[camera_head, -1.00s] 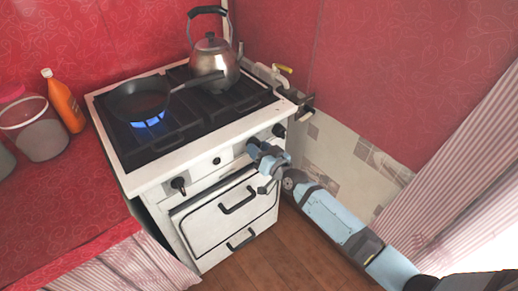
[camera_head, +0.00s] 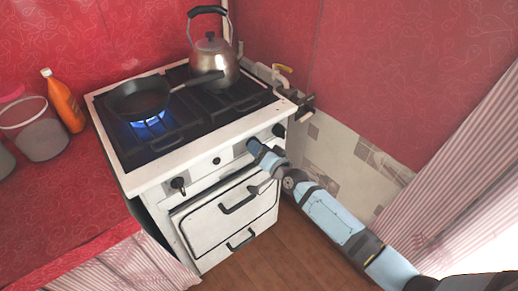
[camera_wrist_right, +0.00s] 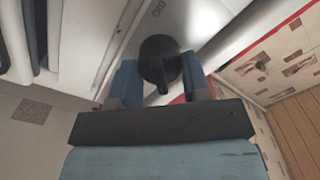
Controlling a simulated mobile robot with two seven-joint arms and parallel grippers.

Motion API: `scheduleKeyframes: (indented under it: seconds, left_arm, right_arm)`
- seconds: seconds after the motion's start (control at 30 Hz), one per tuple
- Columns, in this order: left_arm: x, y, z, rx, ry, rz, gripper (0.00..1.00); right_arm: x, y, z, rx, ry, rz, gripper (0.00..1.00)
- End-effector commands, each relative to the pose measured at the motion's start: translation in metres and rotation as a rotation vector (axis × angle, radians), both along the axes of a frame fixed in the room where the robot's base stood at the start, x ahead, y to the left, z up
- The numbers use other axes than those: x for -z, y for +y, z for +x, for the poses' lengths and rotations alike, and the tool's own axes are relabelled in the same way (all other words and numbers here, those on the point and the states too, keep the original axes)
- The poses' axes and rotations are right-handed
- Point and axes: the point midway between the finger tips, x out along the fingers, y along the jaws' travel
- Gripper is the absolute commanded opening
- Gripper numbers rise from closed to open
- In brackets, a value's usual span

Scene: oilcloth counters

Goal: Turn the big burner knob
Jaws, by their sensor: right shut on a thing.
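The big burner knob (camera_wrist_right: 158,55) is black and round with a bar grip, on the stove's light front panel beside the printed word "BIG" (camera_wrist_right: 155,9). My right gripper (camera_head: 254,147) is at the right half of the stove front. In the wrist view its blue fingers (camera_wrist_right: 160,76) are on both sides of the knob, shut on it. In the head view the gripper hides this knob. A blue flame (camera_head: 149,122) burns under the frying pan (camera_head: 139,99). My left gripper is not in view.
A kettle (camera_head: 214,65) stands at the back of the stove (camera_head: 160,165). Oven handles (camera_head: 238,203) project below. An orange bottle (camera_head: 64,102) and a bucket (camera_head: 38,130) stand left.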

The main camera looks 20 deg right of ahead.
Motion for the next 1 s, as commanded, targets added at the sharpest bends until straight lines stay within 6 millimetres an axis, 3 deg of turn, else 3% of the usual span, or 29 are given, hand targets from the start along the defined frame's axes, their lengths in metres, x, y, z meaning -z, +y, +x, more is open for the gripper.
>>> scheduleKeyframes:
  seconds: [0.2,0.23,0.3,0.33,0.67,0.87,1.0]
  left_arm:
    - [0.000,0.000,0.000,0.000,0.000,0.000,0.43]
    - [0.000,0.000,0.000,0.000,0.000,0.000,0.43]
    - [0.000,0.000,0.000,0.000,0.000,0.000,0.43]
    - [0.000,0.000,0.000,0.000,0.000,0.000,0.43]
    - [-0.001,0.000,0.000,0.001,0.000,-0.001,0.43]
    - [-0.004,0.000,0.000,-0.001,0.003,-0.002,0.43]
    - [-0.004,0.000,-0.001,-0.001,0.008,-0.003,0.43]
  right_arm:
    - [0.000,0.000,0.000,0.001,-0.001,-0.001,0.20]
    - [0.000,0.000,0.000,0.001,-0.001,-0.001,0.50]
    - [0.000,0.000,0.000,0.001,-0.001,-0.001,0.66]
    - [0.000,0.000,0.000,0.001,-0.001,-0.001,0.69]
    - [0.000,-0.002,-0.004,0.001,0.000,-0.002,0.69]
    - [0.000,-0.012,-0.033,0.000,0.002,-0.003,0.69]
    - [0.000,-0.024,-0.065,0.000,0.002,-0.003,0.69]
